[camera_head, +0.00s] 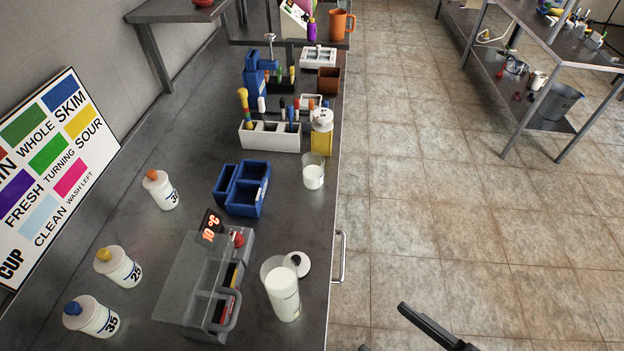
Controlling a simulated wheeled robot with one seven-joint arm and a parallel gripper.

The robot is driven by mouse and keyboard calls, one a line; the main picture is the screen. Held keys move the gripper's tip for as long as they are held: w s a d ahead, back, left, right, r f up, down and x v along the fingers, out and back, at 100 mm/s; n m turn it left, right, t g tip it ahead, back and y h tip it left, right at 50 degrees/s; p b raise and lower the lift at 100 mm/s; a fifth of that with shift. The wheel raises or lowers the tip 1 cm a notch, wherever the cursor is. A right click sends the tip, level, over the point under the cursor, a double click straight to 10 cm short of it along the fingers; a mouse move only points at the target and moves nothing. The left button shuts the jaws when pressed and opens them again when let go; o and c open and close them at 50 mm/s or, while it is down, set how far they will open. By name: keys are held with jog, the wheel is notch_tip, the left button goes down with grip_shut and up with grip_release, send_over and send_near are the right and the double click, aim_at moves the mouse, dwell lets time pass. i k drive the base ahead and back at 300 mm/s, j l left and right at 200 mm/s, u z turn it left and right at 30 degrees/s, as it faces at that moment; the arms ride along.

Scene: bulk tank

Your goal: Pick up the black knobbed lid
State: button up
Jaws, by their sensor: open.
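A small round white lid with a black knob (303,268) lies on the steel counter near its right edge. It is just behind and right of a tall glass of milk (283,294), which partly hides its left side. I cannot tell whether the two touch. My gripper (383,327) shows only in part at the bottom of the picture, over the floor to the right of the counter. Its dark fingers are apart, with nothing seen between them. The lid is up and to the left of it in the picture, clear of the fingers.
A clear-covered box with a lit display (211,227) stands left of the lid. A metal rail (340,257) sticks out from the counter edge. A smaller milk glass (314,172) and a blue bin (247,189) stand farther back. White bottles (119,267) line the left.

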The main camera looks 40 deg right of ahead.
aim_at(302, 259)
jog(key=k+l+u, duration=0.65)
jog(key=k+u, duration=0.6)
jog(key=k+l, duration=0.05)
